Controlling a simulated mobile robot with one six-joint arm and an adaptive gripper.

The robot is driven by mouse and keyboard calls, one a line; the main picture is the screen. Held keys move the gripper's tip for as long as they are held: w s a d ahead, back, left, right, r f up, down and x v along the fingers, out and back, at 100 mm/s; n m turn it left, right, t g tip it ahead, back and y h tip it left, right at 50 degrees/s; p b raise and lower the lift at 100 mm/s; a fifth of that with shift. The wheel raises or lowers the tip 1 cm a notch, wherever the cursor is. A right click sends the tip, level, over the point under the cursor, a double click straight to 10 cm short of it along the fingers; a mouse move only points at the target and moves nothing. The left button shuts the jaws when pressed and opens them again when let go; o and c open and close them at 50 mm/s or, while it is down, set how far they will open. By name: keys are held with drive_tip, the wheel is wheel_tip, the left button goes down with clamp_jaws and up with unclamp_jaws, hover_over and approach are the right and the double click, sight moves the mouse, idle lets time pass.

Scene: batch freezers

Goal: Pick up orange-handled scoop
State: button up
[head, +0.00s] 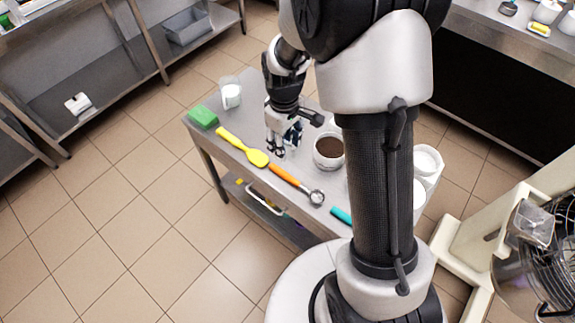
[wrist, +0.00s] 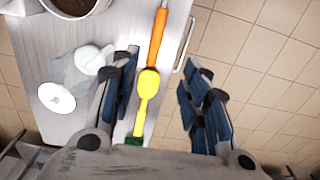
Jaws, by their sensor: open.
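The orange-handled scoop (head: 290,180) lies on the metal table along its front edge, its round metal bowl toward the right in the head view. In the wrist view its orange handle (wrist: 158,38) runs up out of frame, so the bowl is hidden there. My gripper (head: 281,152) is open and empty above the table, near the handle end of the scoop. In the wrist view the jaws (wrist: 158,85) are spread wide to either side of a yellow spoon-like tool (wrist: 148,85), with the orange handle just beyond it.
The yellow tool (head: 242,146) lies end to end with the scoop. A green sponge (head: 203,117), a white cup (head: 231,96), a tub of brown contents (head: 328,152) and a teal handle (head: 341,215) are also on the table (head: 212,148). Open tiled floor lies in front.

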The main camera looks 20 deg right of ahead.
drive_tip(key=b, duration=0.4)
hover_over(288, 175)
drive_tip(key=f, duration=0.8)
drive_tip(key=a+f, duration=0.1)
drive_tip(key=f, duration=0.2)
drive_tip(key=shift+s+f, duration=0.1)
drive_tip(key=shift+f, duration=0.3)
drive_tip(key=f, duration=0.1)
drive_tip(key=f+b, duration=0.1)
drive_tip(key=f, duration=0.2)
drive_tip(key=shift+d+f+b, duration=0.2)
drive_tip(key=shift+d+b, duration=0.1)
drive_tip(key=shift+d, duration=0.1)
drive_tip(key=shift+f, duration=0.5)
drive_tip(key=shift+r, duration=0.1)
clamp_jaws()
